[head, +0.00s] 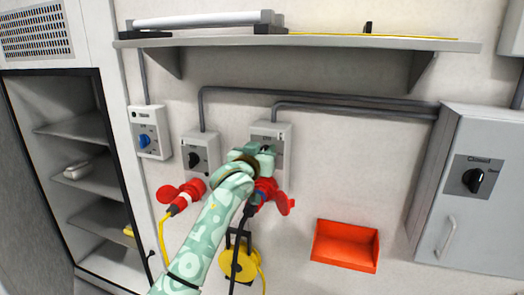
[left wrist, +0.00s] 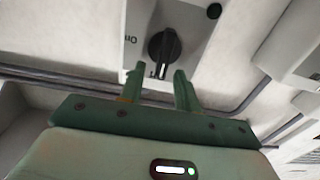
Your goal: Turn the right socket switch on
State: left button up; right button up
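The right socket switch is a light grey box (head: 283,131) on the wall, above a red socket with a red cover (head: 284,205). My left gripper (head: 264,150) is in front of this box and hides its knob in the head view. In the left wrist view, the black rotary knob (left wrist: 163,48) shows on the grey plate, with an "On" mark beside it. The left gripper (left wrist: 159,72) is open there, its two green fingers apart, with the tips close to the knob's pointed end. I cannot tell whether they touch it. My right gripper is not in view.
A similar switch box with a black knob (head: 194,159) and red plug is to the left. A blue-knob box (head: 148,140) is further left. A shelf (head: 300,41) runs above. An orange bin (head: 345,246) and grey cabinet (head: 480,210) are right.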

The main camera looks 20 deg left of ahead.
pick_arm(q)
grip_shut()
